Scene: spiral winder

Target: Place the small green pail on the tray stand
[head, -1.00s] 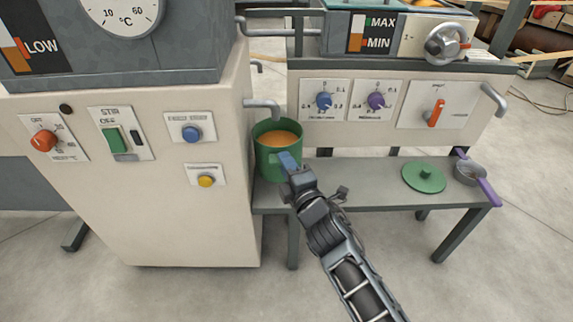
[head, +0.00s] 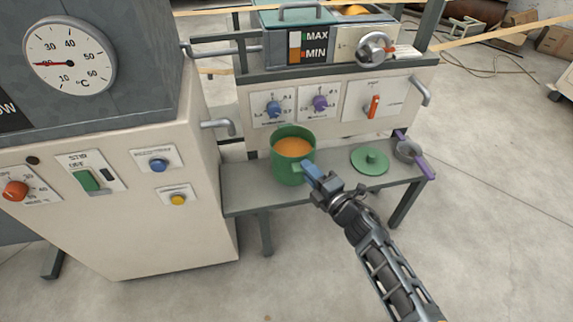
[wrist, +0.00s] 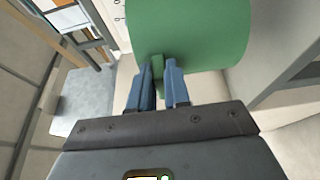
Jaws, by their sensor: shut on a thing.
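The small green pail (head: 287,170) holds orange liquid and looks upright in the head view. My gripper (head: 309,174) is shut on the pail's handle, at the pail's front right side. In the wrist view, the blue fingers (wrist: 161,70) close around the green handle, and the pail's wall (wrist: 190,30) fills the top. The grey stand (head: 245,198) is behind and below the pail in the head view. I cannot tell whether the pail's bottom touches it; the stand's surface under the pail is hidden.
A green lid (head: 370,162) and a small grey pan (head: 407,151) with purple handles lie on the stand's right part. A grey spout (head: 218,126) juts from the left machine (head: 130,220). A panel with knobs (head: 320,103) rises behind the stand.

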